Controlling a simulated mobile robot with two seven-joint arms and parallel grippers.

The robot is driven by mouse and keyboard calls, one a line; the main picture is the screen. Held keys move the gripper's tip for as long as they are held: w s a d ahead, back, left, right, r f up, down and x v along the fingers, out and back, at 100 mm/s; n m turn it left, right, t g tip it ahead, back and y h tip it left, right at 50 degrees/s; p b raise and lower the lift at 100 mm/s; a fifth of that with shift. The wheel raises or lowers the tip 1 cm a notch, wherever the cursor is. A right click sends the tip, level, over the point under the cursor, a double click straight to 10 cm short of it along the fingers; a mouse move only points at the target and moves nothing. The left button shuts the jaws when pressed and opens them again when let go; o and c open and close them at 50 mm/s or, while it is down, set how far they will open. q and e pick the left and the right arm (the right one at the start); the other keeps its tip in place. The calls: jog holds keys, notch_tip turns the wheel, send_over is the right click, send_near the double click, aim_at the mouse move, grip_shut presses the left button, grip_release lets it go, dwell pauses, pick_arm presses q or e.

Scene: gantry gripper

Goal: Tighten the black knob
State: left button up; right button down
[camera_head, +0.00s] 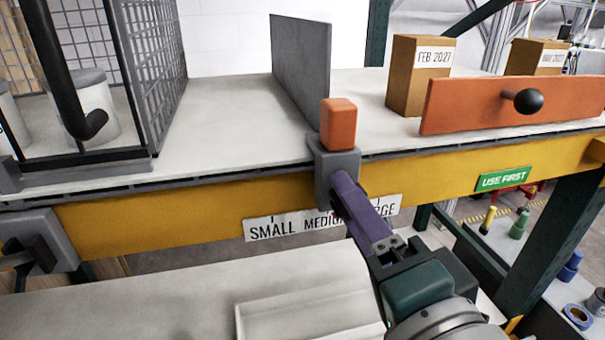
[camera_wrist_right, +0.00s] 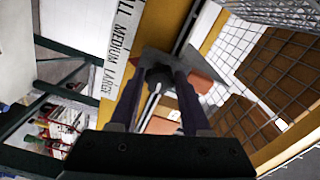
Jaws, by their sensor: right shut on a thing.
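A grey sliding bracket (camera_head: 336,172) sits on the yellow rail, with an orange block (camera_head: 338,122) on top. My right gripper (camera_head: 346,198) reaches up to the front of this bracket, and its purple fingers hide what they hold in the head view. In the right wrist view, a dark, rounded knob (camera_wrist_right: 159,75) sits between the tips of my right gripper (camera_wrist_right: 160,82), which is shut on it. The knob is in front of the grey bracket (camera_wrist_right: 155,56). Its turn angle and tightness cannot be seen. My left gripper is not in view.
A grey upright plate (camera_head: 302,75) stands behind the bracket. A size label (camera_head: 290,228) is on the yellow rail (camera_head: 150,222). An orange board (camera_head: 470,106) with another black ball knob (camera_head: 528,100) stands right, near a cardboard box (camera_head: 405,90). A mesh cage (camera_head: 157,70) stands left.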

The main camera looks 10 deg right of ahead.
jog(key=shift+r+m+b, duration=0.15)
jog(key=shift+m+b, duration=0.8)
jog(key=shift+m, duration=5.05)
jog(key=shift+c, duration=1.8)
grip_release()
